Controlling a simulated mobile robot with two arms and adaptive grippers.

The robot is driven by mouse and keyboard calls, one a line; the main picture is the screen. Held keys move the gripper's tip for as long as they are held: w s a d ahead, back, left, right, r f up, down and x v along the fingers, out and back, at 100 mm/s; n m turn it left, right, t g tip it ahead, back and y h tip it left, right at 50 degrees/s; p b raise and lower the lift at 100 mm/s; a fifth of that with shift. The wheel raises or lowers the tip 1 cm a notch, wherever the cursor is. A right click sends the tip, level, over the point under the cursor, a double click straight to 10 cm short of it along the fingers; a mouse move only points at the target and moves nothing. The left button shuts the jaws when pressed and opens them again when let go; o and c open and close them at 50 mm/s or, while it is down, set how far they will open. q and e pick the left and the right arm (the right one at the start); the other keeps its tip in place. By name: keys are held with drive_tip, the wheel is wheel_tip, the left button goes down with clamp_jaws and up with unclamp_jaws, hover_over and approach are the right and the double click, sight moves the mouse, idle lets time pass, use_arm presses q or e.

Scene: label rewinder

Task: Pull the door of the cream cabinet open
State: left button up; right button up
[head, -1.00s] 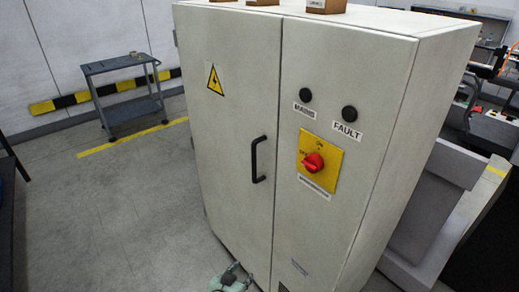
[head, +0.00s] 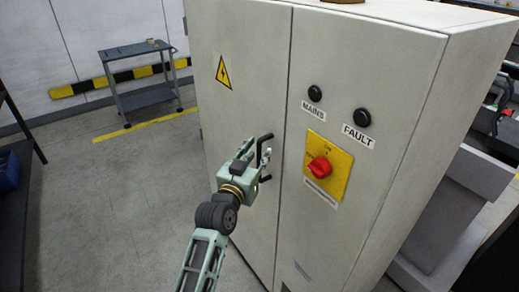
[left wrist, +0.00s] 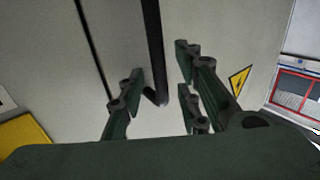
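The cream cabinet (head: 390,60) fills the middle and right of the head view. Its left door (head: 240,110) looks shut, flush with the right panel. The door has a black upright bar handle (head: 265,140) near its right edge. My left gripper (head: 258,158) is at the handle and partly covers it. In the left wrist view the handle (left wrist: 153,45) runs down between the fingers of my left gripper (left wrist: 158,92), which are open on either side of it. A gap shows between the bar and the fingers. My right gripper is in no view.
The right panel has a red rotary switch (head: 319,168) on a yellow plate and two black knobs. A grey trolley (head: 140,75) stands by the back wall. The floor (head: 130,190) left of the cabinet is clear.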

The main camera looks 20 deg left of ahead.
use_arm(q)
drive_tip(key=shift+w, duration=0.75)
drive_tip(key=shift+c, duration=0.4)
clamp_jaws()
